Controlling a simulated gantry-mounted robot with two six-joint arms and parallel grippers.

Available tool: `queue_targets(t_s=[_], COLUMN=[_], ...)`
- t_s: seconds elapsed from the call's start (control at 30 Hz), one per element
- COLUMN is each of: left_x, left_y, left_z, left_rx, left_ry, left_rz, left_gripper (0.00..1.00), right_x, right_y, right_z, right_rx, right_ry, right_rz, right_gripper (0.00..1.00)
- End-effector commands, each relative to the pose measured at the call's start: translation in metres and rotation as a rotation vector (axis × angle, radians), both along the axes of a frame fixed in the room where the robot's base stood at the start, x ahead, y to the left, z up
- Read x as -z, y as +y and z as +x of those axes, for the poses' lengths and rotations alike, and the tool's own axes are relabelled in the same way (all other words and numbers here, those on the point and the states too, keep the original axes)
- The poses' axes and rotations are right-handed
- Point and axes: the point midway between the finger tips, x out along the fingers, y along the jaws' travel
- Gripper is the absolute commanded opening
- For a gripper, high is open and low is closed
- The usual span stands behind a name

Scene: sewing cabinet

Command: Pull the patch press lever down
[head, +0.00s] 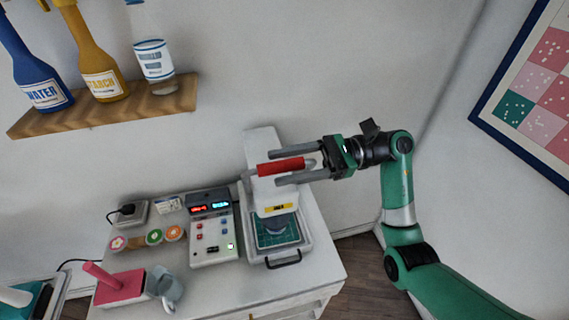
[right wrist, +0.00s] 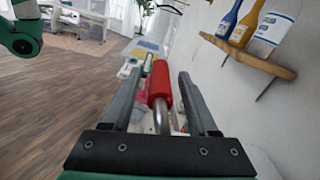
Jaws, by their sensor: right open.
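The patch press (head: 268,195) stands on the white cabinet top, with a white body and a green mat on its base plate. Its lever has a red grip (head: 281,166) on a metal bar and is raised at the top of the press. My right gripper (head: 280,167) is open, with its two grey fingers on either side of the red grip. In the right wrist view the red grip (right wrist: 160,84) lies between the fingers, and a gap shows beside it. My left gripper is not in either view.
A control box (head: 212,228) with lit displays stands left of the press. A pink-handled tool (head: 120,287) and several round patches (head: 154,237) lie farther left. A wooden shelf (head: 110,112) with bottles hangs above. The wall is close behind the press.

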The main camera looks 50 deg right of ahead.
Motion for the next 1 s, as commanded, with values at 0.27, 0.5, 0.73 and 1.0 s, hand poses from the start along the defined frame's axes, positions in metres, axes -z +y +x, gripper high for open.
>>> queue_targets(t_s=[0.27, 0.5, 0.73, 1.0], left_x=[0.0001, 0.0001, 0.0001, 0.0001], left_y=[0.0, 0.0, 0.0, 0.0], left_z=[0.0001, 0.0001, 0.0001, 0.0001], left_rx=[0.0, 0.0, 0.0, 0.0], left_ry=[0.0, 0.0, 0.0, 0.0], left_rz=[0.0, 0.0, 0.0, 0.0], left_gripper=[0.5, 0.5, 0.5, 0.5], right_x=[0.0001, 0.0001, 0.0001, 0.0], right_y=[0.0042, 0.004, 0.004, 0.004], right_z=[0.003, 0.0028, 0.0027, 0.0027], right_rx=[0.002, 0.001, 0.001, 0.001], right_ry=[0.0, 0.0, 0.0, -0.001], right_rz=[0.0, 0.0, 0.0, 0.0], right_gripper=[0.59, 0.23, 0.0, 0.0])
